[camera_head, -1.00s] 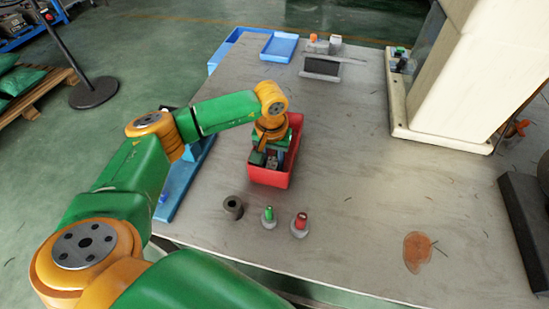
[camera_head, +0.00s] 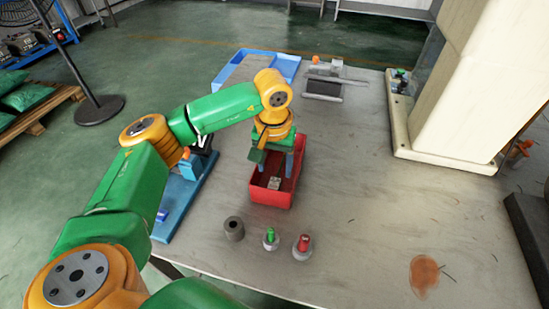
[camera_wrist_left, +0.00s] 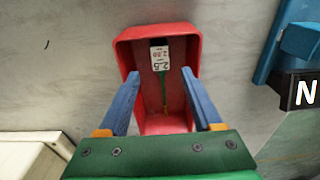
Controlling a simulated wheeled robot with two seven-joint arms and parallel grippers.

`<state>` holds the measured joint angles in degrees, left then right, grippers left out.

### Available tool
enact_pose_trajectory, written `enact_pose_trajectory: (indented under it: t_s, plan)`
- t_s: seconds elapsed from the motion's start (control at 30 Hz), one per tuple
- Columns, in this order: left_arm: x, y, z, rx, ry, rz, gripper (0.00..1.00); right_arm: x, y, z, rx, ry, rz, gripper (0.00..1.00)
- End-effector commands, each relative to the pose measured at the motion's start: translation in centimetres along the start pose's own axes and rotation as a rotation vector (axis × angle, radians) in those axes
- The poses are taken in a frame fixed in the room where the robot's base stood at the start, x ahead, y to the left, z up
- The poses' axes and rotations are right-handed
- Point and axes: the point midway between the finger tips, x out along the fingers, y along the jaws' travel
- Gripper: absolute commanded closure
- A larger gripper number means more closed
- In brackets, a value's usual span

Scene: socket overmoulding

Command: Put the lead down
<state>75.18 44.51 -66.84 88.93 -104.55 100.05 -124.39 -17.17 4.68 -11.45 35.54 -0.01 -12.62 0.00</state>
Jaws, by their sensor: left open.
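A red bin (camera_head: 272,197) stands on the table, and it also shows in the left wrist view (camera_wrist_left: 124,47). A small piece with a white printed label (camera_wrist_left: 160,56) lies inside it. A thin dark green strip runs down from the label, perhaps the lead. The label shows small and pale in the head view (camera_head: 274,183). My left gripper (camera_head: 276,160) is over the bin, its two blue fingers apart. In the left wrist view the gripper (camera_wrist_left: 160,76) has nothing between its fingertips, and the labelled piece lies beyond them. My right gripper is not in view.
A grey hollow cylinder (camera_head: 234,229), a green-topped piece (camera_head: 270,239) and a red-topped piece (camera_head: 303,247) stand in front of the bin. A blue tray (camera_head: 285,66) lies at the back. A pale machine (camera_head: 458,85) stands right. The table right of the bin is mostly clear.

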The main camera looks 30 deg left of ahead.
Motion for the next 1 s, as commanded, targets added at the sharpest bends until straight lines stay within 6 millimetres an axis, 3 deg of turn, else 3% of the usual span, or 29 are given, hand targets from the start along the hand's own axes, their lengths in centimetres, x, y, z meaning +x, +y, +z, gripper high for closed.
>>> enact_pose_trajectory:
  t_s: [0.1,0.23,0.73,1.0]
  plan:
    - [-2.9,0.1,-0.1,0.0,0.005,0.002,0.34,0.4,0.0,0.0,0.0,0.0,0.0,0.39]
    - [-4.9,0.0,0.0,-0.001,0.002,0.001,0.34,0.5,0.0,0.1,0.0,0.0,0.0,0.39]
    - [-5.6,0.0,0.0,0.0,-0.001,-0.001,0.34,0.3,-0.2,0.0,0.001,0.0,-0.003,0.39]
    - [-11.4,0.0,-0.4,0.0,0.0,-0.001,0.34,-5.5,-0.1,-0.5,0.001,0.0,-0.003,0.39]
